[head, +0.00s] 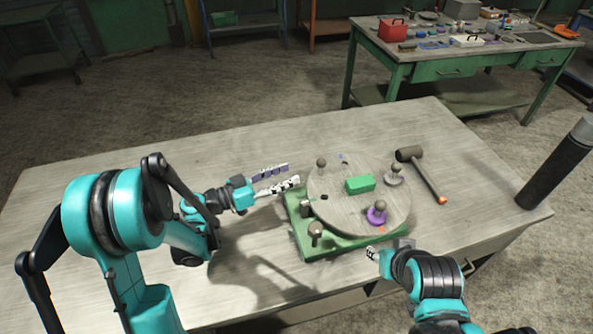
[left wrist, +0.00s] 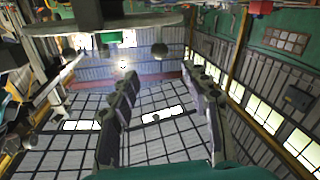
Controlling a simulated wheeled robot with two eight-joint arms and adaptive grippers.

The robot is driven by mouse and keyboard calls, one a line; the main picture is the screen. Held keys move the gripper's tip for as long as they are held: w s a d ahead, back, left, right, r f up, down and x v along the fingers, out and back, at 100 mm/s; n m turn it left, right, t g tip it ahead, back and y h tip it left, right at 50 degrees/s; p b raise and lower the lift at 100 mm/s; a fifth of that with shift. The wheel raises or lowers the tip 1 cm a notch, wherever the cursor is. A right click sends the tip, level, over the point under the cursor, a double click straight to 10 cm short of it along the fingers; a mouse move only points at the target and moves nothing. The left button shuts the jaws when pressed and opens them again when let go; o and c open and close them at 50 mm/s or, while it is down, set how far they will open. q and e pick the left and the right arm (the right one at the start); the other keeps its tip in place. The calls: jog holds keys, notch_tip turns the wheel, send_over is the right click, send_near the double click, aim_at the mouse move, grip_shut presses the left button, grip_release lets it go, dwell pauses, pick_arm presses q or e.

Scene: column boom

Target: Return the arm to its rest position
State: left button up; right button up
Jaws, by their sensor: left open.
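My left gripper (head: 277,180) is open and empty, above the workbench just left of a round grey disc (head: 335,205). Its two spread fingers also show in the left wrist view (left wrist: 163,105), with nothing between them. My left arm (head: 115,215) reaches in from the left. My right gripper (head: 378,254) is near the bench's front edge, just in front of the disc's green base (head: 330,246). Its fingers are small and partly hidden, so I cannot tell their opening.
The disc carries a green block (head: 360,184), a purple-based knob (head: 377,214) and other knobs. A mallet (head: 425,178) lies right of it. A dark cylinder (head: 556,165) stands at the right corner. The workbench (head: 110,150) is clear at the far left.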

dwell(0.6)
pick_arm(q)
jog(key=s+a+n+y, duration=0.3)
jog(key=s+y, duration=0.2)
jog(key=s, duration=0.2)
jog(key=s+a+f+n+g+y, duration=0.1)
jog(key=s+a+n+y, duration=0.2)
jog(key=s, duration=0.4)
jog(key=s+a+n+g+y, duration=0.1)
jog(key=s+a+n+y, duration=0.2)
jog(key=s+y, duration=0.3)
jog(key=shift+s+a+f+n+y, duration=0.2)
jog(key=shift+s+a+n+y, duration=0.15)
jog(key=shift+a+y, duration=0.45)
